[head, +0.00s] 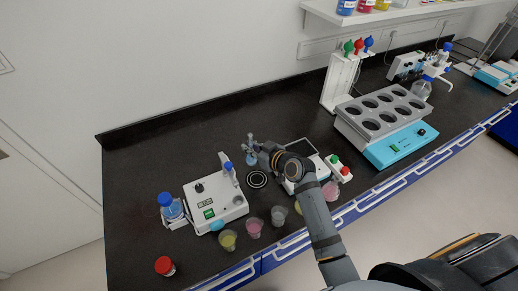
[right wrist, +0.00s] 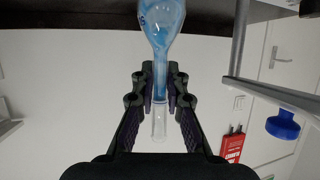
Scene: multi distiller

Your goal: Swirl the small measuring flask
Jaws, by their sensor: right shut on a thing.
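The small measuring flask (right wrist: 162,22) has a clear round bulb with blue liquid and a long thin clear neck. In the right wrist view its neck runs down between my right gripper's fingers (right wrist: 160,100), which are shut on it, with the bulb at the top of the picture. In the head view the flask (head: 251,159) shows small, with my right gripper (head: 254,146) at its neck, above the black bench and just behind a round ringed mark (head: 257,180). Whether the flask touches the bench is not clear. My left gripper is not in view.
A white device (head: 215,202) with a blue-capped bottle (head: 170,205) stands to the left. Several cups, including a yellow one (head: 228,240), line the front edge. A white device (head: 301,165) lies under my right arm. A grey rack (head: 378,112) stands right. The back left bench is clear.

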